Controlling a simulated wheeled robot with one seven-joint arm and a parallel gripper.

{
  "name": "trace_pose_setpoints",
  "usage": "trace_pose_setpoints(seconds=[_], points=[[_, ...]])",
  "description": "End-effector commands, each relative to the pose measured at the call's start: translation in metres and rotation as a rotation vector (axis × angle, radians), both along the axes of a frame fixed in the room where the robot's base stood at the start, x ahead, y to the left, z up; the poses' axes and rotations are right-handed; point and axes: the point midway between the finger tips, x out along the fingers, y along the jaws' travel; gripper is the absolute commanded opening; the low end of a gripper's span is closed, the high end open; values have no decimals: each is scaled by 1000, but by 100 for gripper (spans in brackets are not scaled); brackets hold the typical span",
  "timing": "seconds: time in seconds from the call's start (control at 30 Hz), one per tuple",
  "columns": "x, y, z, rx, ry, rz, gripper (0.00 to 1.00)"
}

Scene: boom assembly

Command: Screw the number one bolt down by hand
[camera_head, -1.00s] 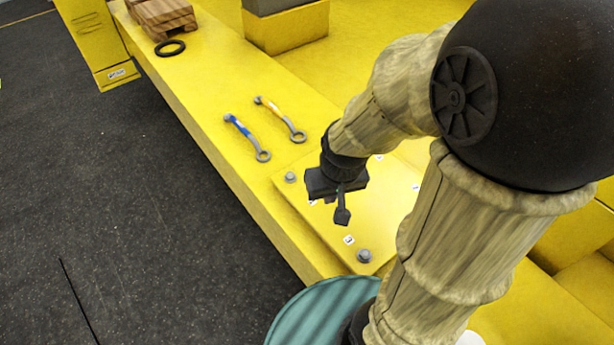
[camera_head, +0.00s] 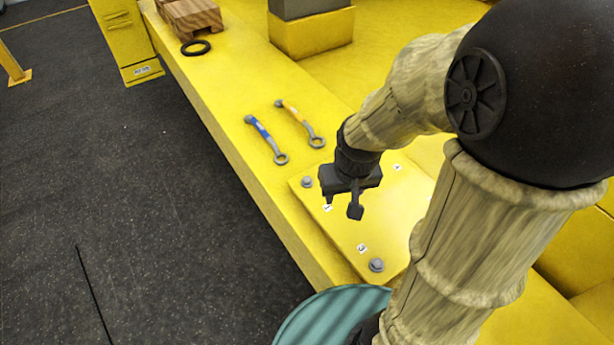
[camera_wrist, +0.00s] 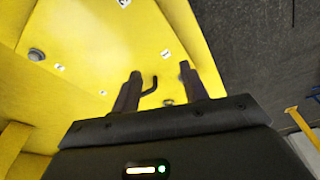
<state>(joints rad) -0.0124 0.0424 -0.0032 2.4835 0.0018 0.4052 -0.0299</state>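A yellow plate (camera_head: 350,228) lies on the yellow beam with bolts and small white number labels. One grey bolt (camera_head: 307,182) sits at the plate's upper left, near a label (camera_head: 327,208) too small to read surely. Another bolt (camera_head: 376,265) sits by the label that looks like 3 (camera_head: 362,248). My gripper (camera_head: 342,207) is open and empty above the plate, right of the upper-left bolt. In the wrist view, a bolt (camera_wrist: 167,102) shows between the open fingers (camera_wrist: 160,82), partly hidden by my gripper body. A further bolt (camera_wrist: 36,54) shows at the left.
A blue-marked wrench (camera_head: 265,138) and an orange-marked wrench (camera_head: 300,122) lie on the beam beyond the plate. A black ring (camera_head: 196,47) and wooden blocks (camera_head: 190,17) are farther back. A teal round object (camera_head: 325,318) stands at the near end. My arm hides the plate's right side.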

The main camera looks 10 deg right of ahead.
Motion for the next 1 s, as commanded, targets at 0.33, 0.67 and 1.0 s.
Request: trace_pose_setpoints(seconds=[0.33,0.67,1.0], points=[[88,18,22,-23,96,169,44],[158,42,35,-39,184,336,44],[172,48,37,-42,209,378,44]])
